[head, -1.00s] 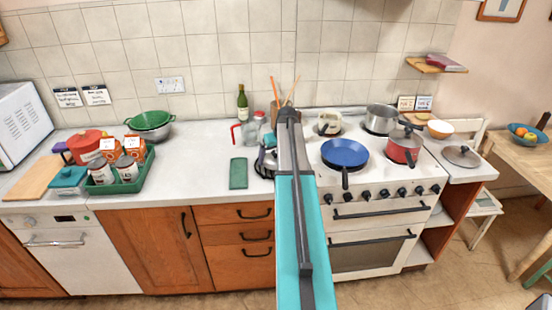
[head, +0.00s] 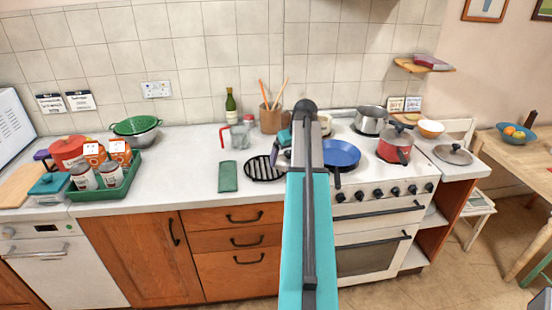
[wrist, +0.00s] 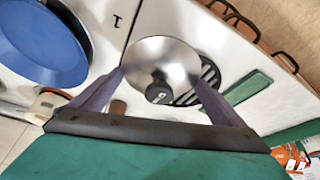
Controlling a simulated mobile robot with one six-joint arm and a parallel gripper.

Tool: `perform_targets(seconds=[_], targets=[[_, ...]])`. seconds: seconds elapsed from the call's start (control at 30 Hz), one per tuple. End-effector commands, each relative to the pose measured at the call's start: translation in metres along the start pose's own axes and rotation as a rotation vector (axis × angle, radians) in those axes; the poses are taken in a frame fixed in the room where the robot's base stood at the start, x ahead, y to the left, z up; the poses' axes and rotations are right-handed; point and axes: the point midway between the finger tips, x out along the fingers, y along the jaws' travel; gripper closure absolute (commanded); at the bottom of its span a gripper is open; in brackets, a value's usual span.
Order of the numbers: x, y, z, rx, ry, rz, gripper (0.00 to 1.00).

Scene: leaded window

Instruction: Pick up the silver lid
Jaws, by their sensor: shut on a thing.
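In the wrist view, the silver lid (wrist: 163,57), round and shiny with a black knob, sits between the two fingers of my gripper (wrist: 162,80). The gripper is shut on the lid, with a finger at each side of it. Behind it in that view lies part of the black slatted trivet (wrist: 211,73). In the head view my arm hides the held lid and most of the gripper. The trivet (head: 262,169) lies on the counter left of the arm. Another greyish lid with a dark knob (head: 453,154) lies on the counter right of the stove.
A blue frying pan (head: 340,154) is on the stove, close right of my arm. A red saucepan (head: 394,147) and a steel pot (head: 370,119) stand farther right. A green cloth (head: 228,176), a wooden utensil holder (head: 271,119) and a bottle (head: 231,108) are left.

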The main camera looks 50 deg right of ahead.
Motion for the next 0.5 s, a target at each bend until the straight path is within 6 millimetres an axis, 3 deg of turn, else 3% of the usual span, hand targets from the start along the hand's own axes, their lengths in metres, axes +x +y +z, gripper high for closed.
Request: perform_targets(seconds=[0.2, 0.5], targets=[[-0.014, 0.019, 0.029, 0.002, 0.0, 0.001, 0.3], [-0.023, 0.029, 0.041, 0.0, 0.001, 0.001, 0.3]])
